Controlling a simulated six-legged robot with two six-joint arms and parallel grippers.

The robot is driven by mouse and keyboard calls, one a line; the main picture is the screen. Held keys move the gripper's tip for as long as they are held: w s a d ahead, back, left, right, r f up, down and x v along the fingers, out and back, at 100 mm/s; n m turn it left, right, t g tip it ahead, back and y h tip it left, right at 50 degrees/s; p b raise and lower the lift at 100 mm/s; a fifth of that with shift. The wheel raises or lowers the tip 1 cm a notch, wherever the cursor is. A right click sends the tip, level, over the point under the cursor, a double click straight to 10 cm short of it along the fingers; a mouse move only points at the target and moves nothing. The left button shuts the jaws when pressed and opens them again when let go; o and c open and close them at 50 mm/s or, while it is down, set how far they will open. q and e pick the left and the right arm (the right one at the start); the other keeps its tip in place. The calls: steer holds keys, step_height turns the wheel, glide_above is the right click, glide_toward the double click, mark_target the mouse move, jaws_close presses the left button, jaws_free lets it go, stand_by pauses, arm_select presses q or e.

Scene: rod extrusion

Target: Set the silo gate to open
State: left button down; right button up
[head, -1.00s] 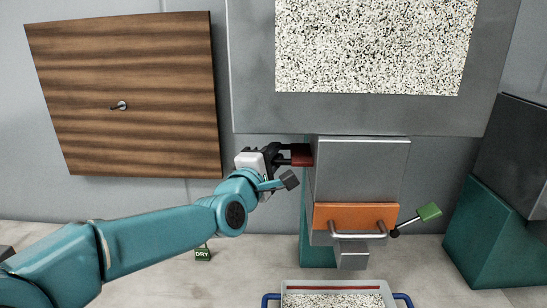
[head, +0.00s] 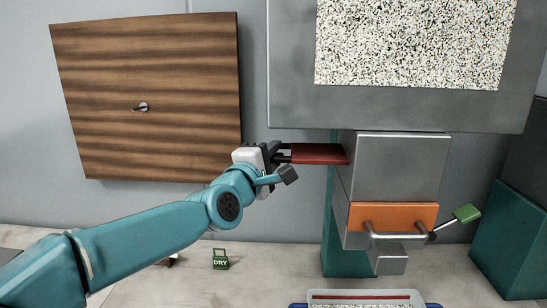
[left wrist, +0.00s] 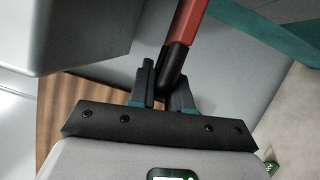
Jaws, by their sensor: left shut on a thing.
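The silo gate is a flat red slide (head: 320,154) that sticks out to the left from the grey metal housing (head: 402,165) under the silo (head: 300,105). A long part of it is outside the housing. My left gripper (head: 284,153) is shut on the dark handle at its left end. In the left wrist view, the fingers (left wrist: 165,85) close around the black grip at the end of the red slide (left wrist: 190,18). The silo's window shows speckled pellets (head: 410,45). My right gripper is not in view.
An orange panel (head: 375,213) with a metal bar handle and a green-ended lever (head: 466,213) is on the housing's front. A tray (head: 345,295) is below. A green DRY tag (head: 220,260) stands on the counter. A wooden board (head: 150,80) hangs left of the silo.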

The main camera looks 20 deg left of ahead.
arm_select(q)
steer(key=shift+a+f, duration=0.1)
steer(key=shift+f, duration=0.1)
steer(key=c, duration=1.2)
jaws_free()
steer(key=shift+c, duration=0.2)
steer(key=shift+o, duration=0.6)
steer(key=shift+s+a+r, duration=0.15)
steer(key=shift+s+a, duration=0.1)
steer(key=shift+s, duration=0.05)
steer(key=shift+w+d, duration=0.2)
steer(key=shift+d, duration=0.1)
steer(key=shift+s+a, duration=0.1)
steer(key=shift+s, duration=0.25)
steer(key=s+a+f+b, duration=0.1)
steer(key=s+a+b, duration=0.1)
steer(key=s, duration=1.3)
steer(key=shift+s, duration=0.35)
